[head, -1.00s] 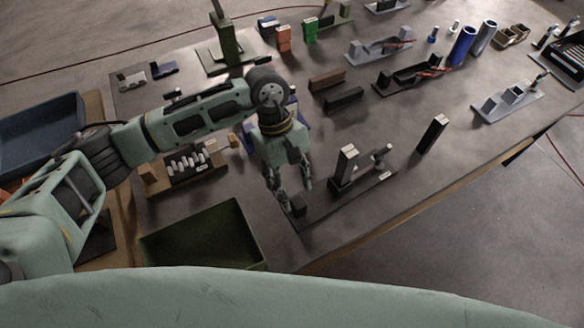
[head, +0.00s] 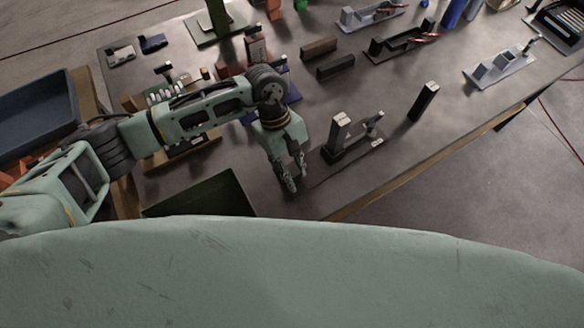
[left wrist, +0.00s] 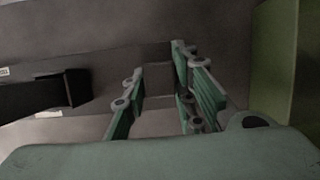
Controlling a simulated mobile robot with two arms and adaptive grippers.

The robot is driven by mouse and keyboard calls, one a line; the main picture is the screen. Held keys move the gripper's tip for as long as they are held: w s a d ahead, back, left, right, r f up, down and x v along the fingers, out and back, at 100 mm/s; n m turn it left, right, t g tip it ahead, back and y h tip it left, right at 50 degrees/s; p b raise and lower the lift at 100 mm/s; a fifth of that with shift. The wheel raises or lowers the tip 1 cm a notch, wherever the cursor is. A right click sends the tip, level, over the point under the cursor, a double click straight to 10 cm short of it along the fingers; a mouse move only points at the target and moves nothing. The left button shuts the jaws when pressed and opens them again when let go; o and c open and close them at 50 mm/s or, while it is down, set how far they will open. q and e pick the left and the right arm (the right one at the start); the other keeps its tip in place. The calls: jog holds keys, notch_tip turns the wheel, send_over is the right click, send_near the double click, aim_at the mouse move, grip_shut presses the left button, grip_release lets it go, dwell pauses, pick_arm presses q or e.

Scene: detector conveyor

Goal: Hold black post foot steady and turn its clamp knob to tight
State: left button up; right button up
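The black post foot is a dark flat base (head: 330,171) near the table's front edge, with an upright dark post (head: 337,136) on it. A small knob-like part (head: 373,123) stands at its right end; how tight it is cannot be told. My left gripper (head: 296,177) is at the left end of the base, fingers pointing down. The fingers hide the block in the head view. My right gripper is not in view.
A separate dark post (head: 424,101) stands to the right. A rack of pale pegs (head: 166,92) sits behind my left arm.

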pick_arm(q)
grip_shut()
dwell(1.1)
